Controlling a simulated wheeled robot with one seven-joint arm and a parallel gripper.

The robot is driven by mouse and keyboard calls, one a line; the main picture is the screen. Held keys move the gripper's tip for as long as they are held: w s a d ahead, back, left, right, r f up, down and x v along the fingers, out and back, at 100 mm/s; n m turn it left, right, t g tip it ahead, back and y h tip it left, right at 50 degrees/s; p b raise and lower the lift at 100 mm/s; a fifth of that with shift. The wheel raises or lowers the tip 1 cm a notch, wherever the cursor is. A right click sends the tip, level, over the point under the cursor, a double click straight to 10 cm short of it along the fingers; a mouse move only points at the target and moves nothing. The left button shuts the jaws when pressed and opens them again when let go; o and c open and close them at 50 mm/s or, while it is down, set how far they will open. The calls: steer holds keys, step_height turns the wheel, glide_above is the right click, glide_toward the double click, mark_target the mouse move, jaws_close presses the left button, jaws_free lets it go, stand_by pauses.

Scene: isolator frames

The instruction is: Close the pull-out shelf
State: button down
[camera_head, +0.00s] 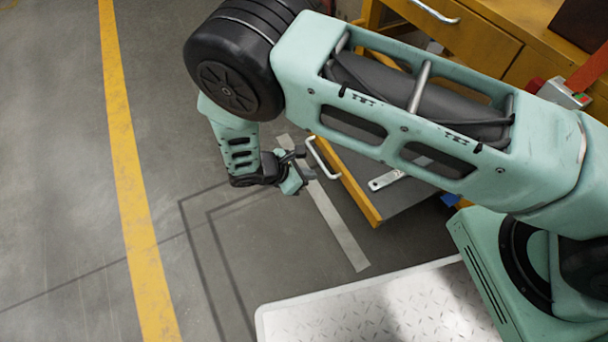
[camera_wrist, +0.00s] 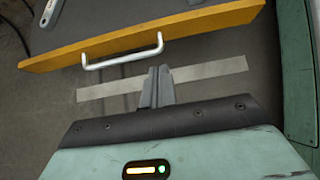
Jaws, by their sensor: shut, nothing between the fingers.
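The pull-out shelf (camera_head: 392,202) stands out from the yellow cabinet in the head view, its front edged in yellow wood with a white bar handle (camera_head: 321,158). My arm hides part of the shelf. In the wrist view the shelf's front board (camera_wrist: 220,20) runs across the top, with the handle (camera_wrist: 122,54) on its near face. My gripper (camera_head: 305,180) is just in front of the shelf front, left of it in the head view. In the wrist view my gripper (camera_wrist: 158,72) is shut and empty, its tips near the right end of the handle; I cannot tell whether they touch.
A grey metal tool (camera_head: 386,179) lies on the shelf. The yellow cabinet (camera_head: 470,40) has a closed drawer with a white handle. A white checker-plate platform (camera_head: 390,305) is at the bottom. The floor on the left, with a yellow line (camera_head: 130,180), is clear.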

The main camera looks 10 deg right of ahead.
mark_target(341, 171)
steer(key=shift+w+d+f+b, duration=0.35)
steer(key=shift+d+f+b, duration=0.25)
steer(key=shift+d, duration=0.7)
steer(key=shift+w+d+f+b, duration=0.3)
steer(key=shift+d+f+b, duration=0.35)
steer(key=shift+d, duration=0.6)
steer(key=shift+w+d+f+b, duration=0.35)
steer(key=shift+d+f+b, duration=0.25)
steer(key=shift+d, duration=0.7)
steer(key=shift+d, duration=0.1)
